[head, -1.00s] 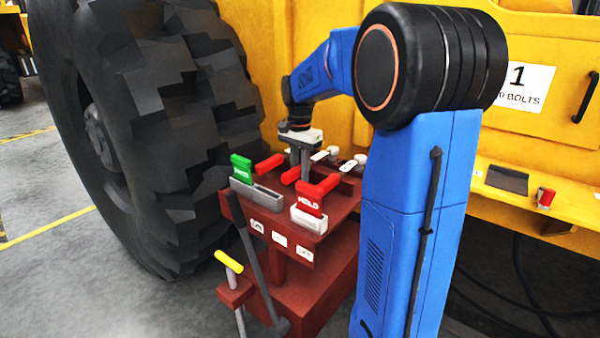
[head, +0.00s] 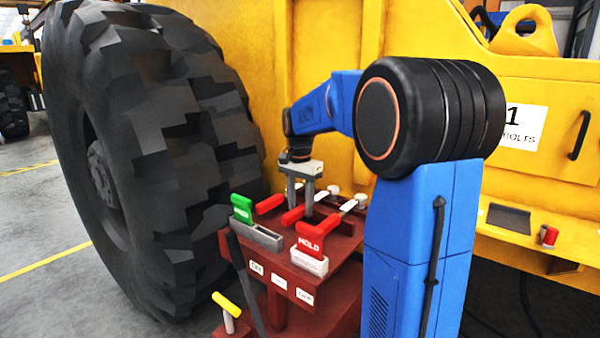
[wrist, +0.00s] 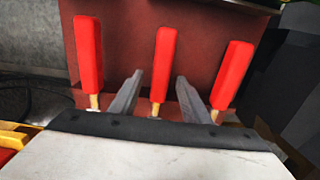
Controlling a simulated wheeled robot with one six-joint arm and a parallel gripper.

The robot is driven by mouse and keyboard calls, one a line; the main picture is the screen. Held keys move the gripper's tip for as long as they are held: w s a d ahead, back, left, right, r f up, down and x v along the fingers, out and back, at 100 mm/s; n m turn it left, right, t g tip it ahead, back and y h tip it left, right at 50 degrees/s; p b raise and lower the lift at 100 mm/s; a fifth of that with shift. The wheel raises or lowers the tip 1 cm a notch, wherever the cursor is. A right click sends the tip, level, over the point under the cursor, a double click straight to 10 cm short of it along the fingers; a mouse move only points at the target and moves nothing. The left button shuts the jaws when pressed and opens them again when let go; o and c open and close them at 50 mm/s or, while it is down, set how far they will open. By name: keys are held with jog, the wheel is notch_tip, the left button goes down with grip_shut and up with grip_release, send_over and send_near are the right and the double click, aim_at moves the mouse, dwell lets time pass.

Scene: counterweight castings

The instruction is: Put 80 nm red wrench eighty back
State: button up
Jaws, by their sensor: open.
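Three red-handled wrenches lie side by side on the dark red cart (head: 345,240). In the wrist view they are the left wrench (wrist: 88,55), the middle wrench (wrist: 163,62) and the right wrench (wrist: 232,75). No torque marking is readable on them, so I cannot tell which is the 80 nm one. My gripper (head: 300,205) is open above the cart top. In the wrist view its two fingers stand on either side of the middle wrench with gaps to it, and nothing is held. The wrenches' far ends are hidden below the gripper body there.
A green block (head: 241,208) stands in a grey holder and a red HOLD block (head: 310,240) in a pale holder at the cart's front. White labels (head: 280,281) there are unreadable. A huge tyre (head: 150,150) is close on the left; a yellow machine body (head: 330,40) stands behind.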

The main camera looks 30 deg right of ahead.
notch_tip(320, 180, up, 22)
jog(key=shift+f, duration=0.25)
dwell(1.0)
jog(key=shift+s, duration=0.1)
dwell(0.4)
